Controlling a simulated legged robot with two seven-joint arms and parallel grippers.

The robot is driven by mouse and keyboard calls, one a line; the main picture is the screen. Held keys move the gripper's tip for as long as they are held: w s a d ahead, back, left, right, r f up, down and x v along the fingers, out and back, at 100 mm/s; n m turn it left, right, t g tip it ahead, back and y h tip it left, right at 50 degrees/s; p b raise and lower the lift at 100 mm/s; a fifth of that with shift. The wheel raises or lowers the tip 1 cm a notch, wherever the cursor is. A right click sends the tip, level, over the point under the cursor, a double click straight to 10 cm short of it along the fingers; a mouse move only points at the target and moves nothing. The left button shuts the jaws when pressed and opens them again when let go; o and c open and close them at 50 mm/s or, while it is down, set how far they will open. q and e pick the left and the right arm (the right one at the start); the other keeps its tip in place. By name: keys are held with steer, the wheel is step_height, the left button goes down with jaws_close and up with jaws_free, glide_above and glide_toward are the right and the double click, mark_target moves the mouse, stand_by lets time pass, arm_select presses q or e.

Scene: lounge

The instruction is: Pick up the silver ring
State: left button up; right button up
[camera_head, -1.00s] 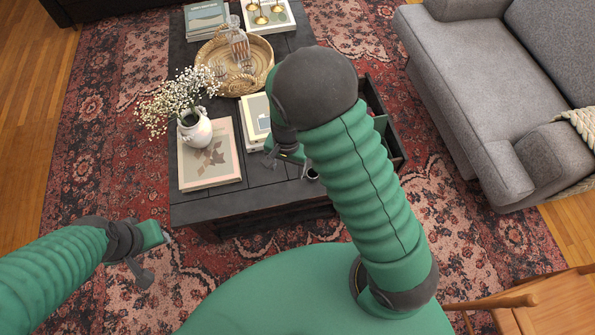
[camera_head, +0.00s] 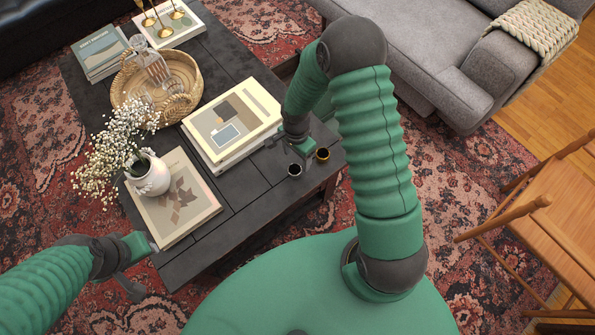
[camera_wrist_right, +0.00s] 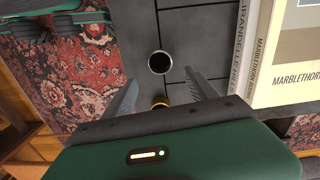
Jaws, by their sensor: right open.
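The silver ring (camera_head: 295,169) is a small round band with a dark inside on the black coffee table (camera_head: 228,207), near its front right corner. In the right wrist view the silver ring (camera_wrist_right: 160,62) lies ahead of and between the fingertips, not gripped. A gold ring (camera_head: 322,154) is close by; in the wrist view this gold ring (camera_wrist_right: 159,103) is partly hidden by the gripper body. My right gripper (camera_head: 291,155) is open and empty above the rings; its fingers also show in the wrist view (camera_wrist_right: 160,78). My left gripper (camera_head: 146,270) is open and empty beyond the table's front left edge.
A stack of books (camera_head: 235,122) stands left of the right gripper. A white flower vase (camera_head: 150,176) on a book (camera_head: 186,212), a woven tray (camera_head: 190,62) and more books (camera_head: 100,52) fill the table. A wooden chair (camera_head: 555,210) and grey sofa (camera_head: 440,55) stand right.

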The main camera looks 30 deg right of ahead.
mark_target(291, 165)
steer(key=shift+a+f, duration=0.7)
steer(key=shift+a, duration=0.35)
steer(key=shift+s+a+f+b, duration=0.1)
steer(key=shift+f+b, duration=0.5)
steer(key=shift+f, duration=0.15)
steer(key=f, duration=0.1)
steer(key=d+f, duration=0.1)
steer(key=d+f+b, duration=0.1)
steer(key=f, duration=0.1)
steer(key=shift+a+r, duration=0.25)
steer(key=shift+c, duration=0.9)
steer(key=shift+a+r, duration=0.1)
steer(key=shift+a, duration=0.25)
steer(key=c, duration=0.5)
steer(key=shift+c, duration=1)
steer(key=shift+d, duration=0.4)
jaws_close()
arm_select(q)
steer(key=f, duration=0.1)
steer(key=a+f, duration=0.1)
steer(key=shift+s+a+f, duration=0.1)
steer(key=shift+a+f, duration=0.2)
steer(key=shift+f, duration=0.1)
